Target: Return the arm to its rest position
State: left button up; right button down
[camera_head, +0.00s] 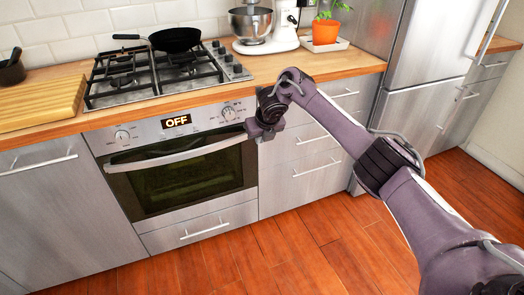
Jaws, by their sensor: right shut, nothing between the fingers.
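My right arm comes in from the lower right and reaches across to the oven's right side. My right gripper (256,131) is at its end, in front of the oven's upper right corner, near the right end of the oven handle (175,158). It is shut with nothing seen in it; I cannot tell whether it touches the oven. The oven (190,183) has its door closed and its display reads OFF. My left gripper is not in view.
A gas hob (163,75) with a black pan (175,39) is above the oven. A stand mixer (270,25) and an orange plant pot (325,31) stand on the wooden counter. Steel drawers (307,168) and a fridge (434,55) are to the right. The wooden floor (290,255) is clear.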

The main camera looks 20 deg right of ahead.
jog(key=shift+w+r, duration=0.15)
jog(key=shift+r, duration=0.1)
dwell(0.3)
